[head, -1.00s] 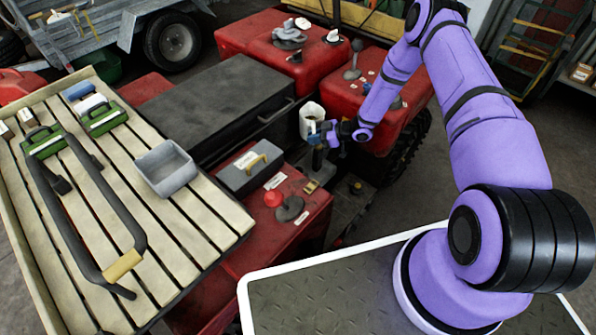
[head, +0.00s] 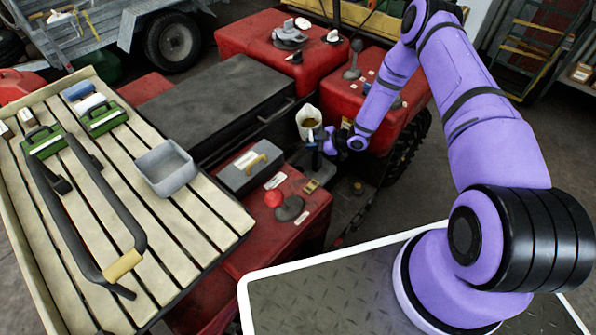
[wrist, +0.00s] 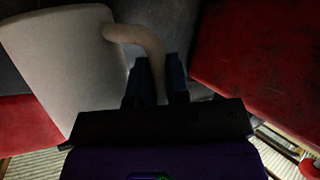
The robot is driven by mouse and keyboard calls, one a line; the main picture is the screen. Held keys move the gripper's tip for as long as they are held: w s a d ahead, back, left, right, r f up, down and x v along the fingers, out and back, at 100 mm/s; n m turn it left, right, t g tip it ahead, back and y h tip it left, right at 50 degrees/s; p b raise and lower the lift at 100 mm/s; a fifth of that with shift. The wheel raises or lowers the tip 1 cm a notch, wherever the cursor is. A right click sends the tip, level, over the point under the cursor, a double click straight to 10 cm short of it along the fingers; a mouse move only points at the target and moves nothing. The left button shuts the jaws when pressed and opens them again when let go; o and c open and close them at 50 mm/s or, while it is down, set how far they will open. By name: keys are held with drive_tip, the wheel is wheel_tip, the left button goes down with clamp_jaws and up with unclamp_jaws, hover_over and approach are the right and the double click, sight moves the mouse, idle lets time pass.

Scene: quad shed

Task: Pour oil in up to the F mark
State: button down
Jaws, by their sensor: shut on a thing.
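A white jug (head: 308,118) with brown oil (head: 309,122) inside is in the head view, over the gap between the red body panels of the quad. My gripper (head: 322,138) is shut on the jug's handle. In the wrist view the jug (wrist: 62,55) fills the upper left, and its curved handle (wrist: 140,36) runs between the two dark fingers (wrist: 156,85). The jug is tilted in the head view. Its mouth faces partly toward the head camera. The filler opening, a dipstick and the F mark cannot be made out.
The black seat (head: 215,100) lies left of the jug.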

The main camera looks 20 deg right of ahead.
drive_tip(key=shift+s+a, duration=0.15)
drive_tip(key=shift+s+a+f+n+t+h, duration=0.15)
drive_tip(key=shift+f+n+t+h, duration=0.2)
drive_tip(key=shift+f+n, duration=0.25)
drive_tip(key=shift+s+a+f+n+t+h, duration=0.15)
drive_tip(key=shift+f+n+t+h, duration=0.2)
drive_tip(key=shift+f, duration=0.3)
drive_tip(key=shift+s+a+f+n+t+h, duration=0.15)
drive_tip(key=shift+f+n+t+h, duration=0.2)
drive_tip(key=shift+f+n, duration=0.25)
drive_tip(key=shift+d+f+t, duration=0.15)
drive_tip(key=shift+f+t, duration=0.1)
drive_tip(key=shift+f, duration=0.1)
drive_tip(key=shift+w+d+f+n+t+h+p, duration=0.25)
drive_tip(key=shift+w+f+n+t+h+p, duration=0.15)
drive_tip(key=shift+f+n, duration=0.25)
drive_tip(key=shift+r, duration=0.15)
drive_tip(key=shift+w+d+n+t+h+p, duration=0.25)
drive_tip(key=shift+w+n+t+p, duration=0.15)
drive_tip(key=shift+w+p, duration=0.15)
idle(0.9)
drive_tip(key=shift+d+r, duration=0.1)
drive_tip(key=shift+d, duration=0.05)
drive_tip(key=shift+w+d, duration=0.35)
drive_tip(key=shift+w, duration=0.05)
